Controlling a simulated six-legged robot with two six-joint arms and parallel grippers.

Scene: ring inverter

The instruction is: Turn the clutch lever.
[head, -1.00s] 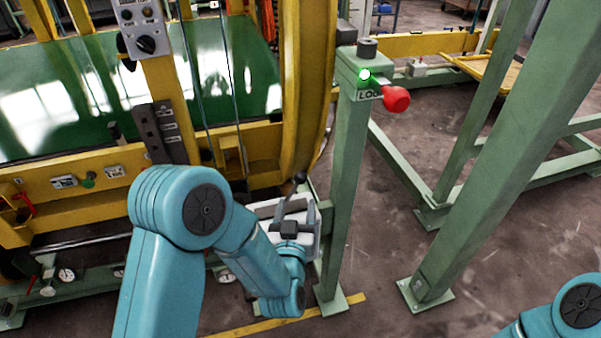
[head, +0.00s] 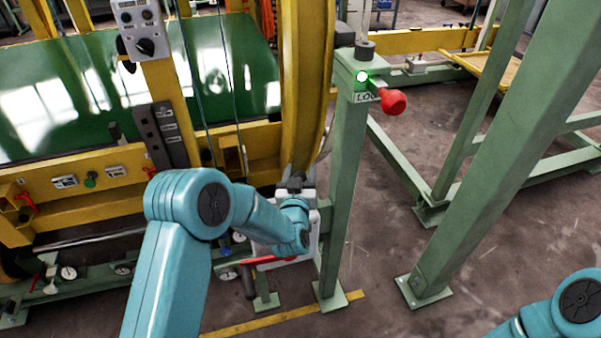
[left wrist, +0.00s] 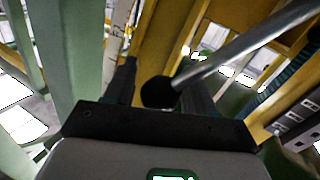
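A metal rod with a round black knob (left wrist: 160,92), which looks like the clutch lever, crosses the left wrist view from the upper right. The knob sits between the two dark fingers of my left gripper (left wrist: 162,88), which stand apart. I cannot tell whether either finger touches it. In the head view my left gripper (head: 296,184) is small and partly hidden by its own arm, beside the green post at the foot of the yellow ring. The lever cannot be made out clearly there. My right gripper is out of view; only part of that arm shows at lower right.
A pale box (head: 312,240) with a red bar (head: 268,262) is below.

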